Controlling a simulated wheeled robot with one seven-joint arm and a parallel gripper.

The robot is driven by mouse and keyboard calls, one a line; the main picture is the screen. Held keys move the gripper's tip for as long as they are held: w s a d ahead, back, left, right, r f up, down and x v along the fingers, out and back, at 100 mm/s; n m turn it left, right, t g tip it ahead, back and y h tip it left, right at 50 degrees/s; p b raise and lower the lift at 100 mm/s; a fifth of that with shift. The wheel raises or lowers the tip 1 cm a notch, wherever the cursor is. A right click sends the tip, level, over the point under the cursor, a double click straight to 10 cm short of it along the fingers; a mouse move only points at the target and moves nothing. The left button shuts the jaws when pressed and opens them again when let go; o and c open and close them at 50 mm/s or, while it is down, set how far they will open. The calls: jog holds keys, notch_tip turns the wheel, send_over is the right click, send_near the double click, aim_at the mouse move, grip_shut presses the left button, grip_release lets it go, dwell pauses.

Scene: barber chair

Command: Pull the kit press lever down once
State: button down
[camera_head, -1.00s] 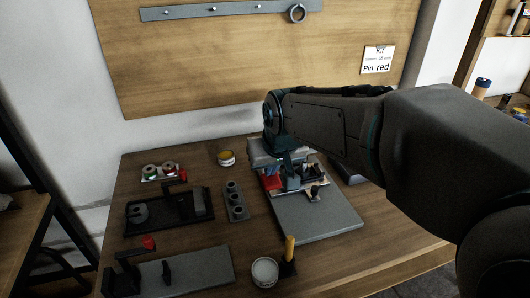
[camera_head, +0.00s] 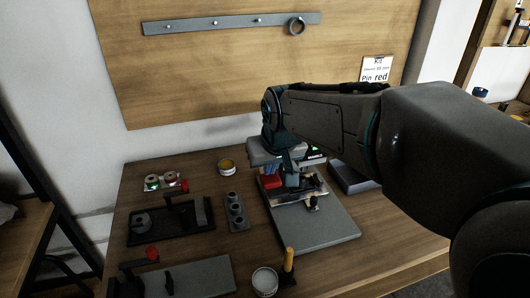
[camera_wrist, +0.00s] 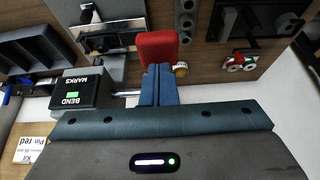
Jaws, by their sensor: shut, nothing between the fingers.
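A red block (camera_wrist: 158,48), apparently the press lever's handle, is directly in front of my gripper in the wrist view. It also shows in the head view (camera_head: 271,181), at the left of the press on a grey base plate (camera_head: 318,232). My gripper (camera_wrist: 158,72) is shut and empty, its blue fingers together with their tips at the block's near edge. I cannot tell whether they touch it. A thin metal rod (camera_wrist: 126,93) runs from a black "BEND MARKS" box (camera_wrist: 80,92) toward the fingers. My arm hides part of the press in the head view.
Left of the press are a dark holder with round cups (camera_head: 236,211), a yellow-topped tin (camera_head: 226,166) and a black fixture (camera_head: 170,222). In front are a round tin (camera_head: 265,281) and a yellow-handled tool (camera_head: 289,262). A dark tray (camera_head: 352,179) stands to the right.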

jog(key=shift+r, duration=0.3)
notch_tip(320, 180, up, 6)
jog(key=w+p, duration=0.2)
jog(key=p, duration=0.2)
jog(key=shift+a+f, duration=0.15)
jog(key=shift+a, duration=0.15)
dwell(0.5)
jog(key=s+d+f+m, duration=0.1)
jog(key=s+d+f, duration=0.1)
jog(key=s+d, duration=0.2)
jog(key=s+d+f+m+g+h, duration=0.1)
jog(key=s+d+f, duration=0.2)
jog(key=s+d, duration=0.2)
jog(key=s+d+f+m, duration=0.1)
jog(key=s+d+f, duration=0.2)
jog(key=s, duration=0.7)
jog(key=shift+d+g, duration=0.4)
jog(key=shift+d, duration=0.5)
